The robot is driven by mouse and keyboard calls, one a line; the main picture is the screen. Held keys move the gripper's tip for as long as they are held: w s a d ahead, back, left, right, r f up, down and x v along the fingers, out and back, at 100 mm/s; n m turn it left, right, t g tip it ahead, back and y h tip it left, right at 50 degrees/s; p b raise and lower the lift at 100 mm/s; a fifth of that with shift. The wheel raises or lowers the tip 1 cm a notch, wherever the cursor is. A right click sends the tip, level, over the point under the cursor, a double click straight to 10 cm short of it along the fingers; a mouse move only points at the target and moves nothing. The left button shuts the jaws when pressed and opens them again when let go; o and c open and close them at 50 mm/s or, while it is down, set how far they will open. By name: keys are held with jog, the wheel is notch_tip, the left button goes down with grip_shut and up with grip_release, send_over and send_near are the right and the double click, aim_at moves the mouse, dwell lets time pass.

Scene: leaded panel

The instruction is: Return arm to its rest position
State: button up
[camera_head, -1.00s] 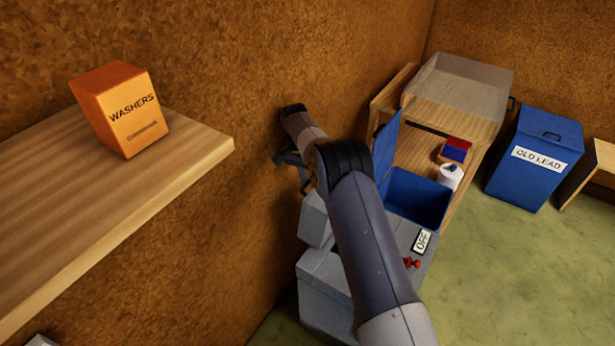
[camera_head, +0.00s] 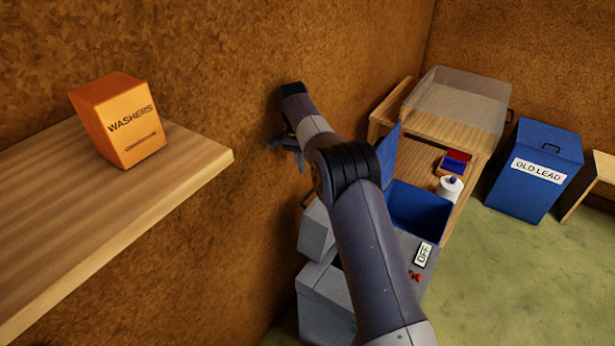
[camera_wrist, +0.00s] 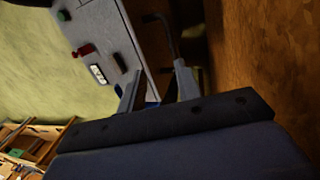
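My arm reaches away from the camera along the brown wall in the head view. My gripper (camera_head: 288,146) is at its far end, beside the wall and above the grey machine, partly hidden by my wrist. In the wrist view my gripper (camera_wrist: 157,86) shows two grey fingers spread apart with nothing held between them. The grey machine (camera_head: 327,292) is below, with an OFF sign (camera_head: 423,254) and a small red part (camera_head: 414,276). The sign also shows in the wrist view (camera_wrist: 97,74).
An orange WASHERS box (camera_head: 131,128) stands on a wooden shelf (camera_head: 195,165) at left. Beyond my arm are an open blue bin (camera_head: 420,212), a white bottle (camera_head: 449,188), a wooden cabinet with a clear cover (camera_head: 457,97) and a blue OLD LEAD bin (camera_head: 532,178). Green floor is clear at lower right.

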jog(key=shift+r, duration=0.25)
jog(key=x, duration=0.3)
jog(key=a+x, duration=0.1)
jog(key=x, duration=0.2)
jog(key=w+x, duration=0.1)
jog(key=x, duration=0.2)
jog(key=shift+w+a+f+p, duration=0.1)
jog(key=shift+a+f+p, duration=0.2)
jog(key=shift+f+p, duration=0.15)
jog(key=shift+s+d+r, duration=0.15)
jog(key=shift+s+d, duration=0.1)
jog(key=shift+d, duration=0.15)
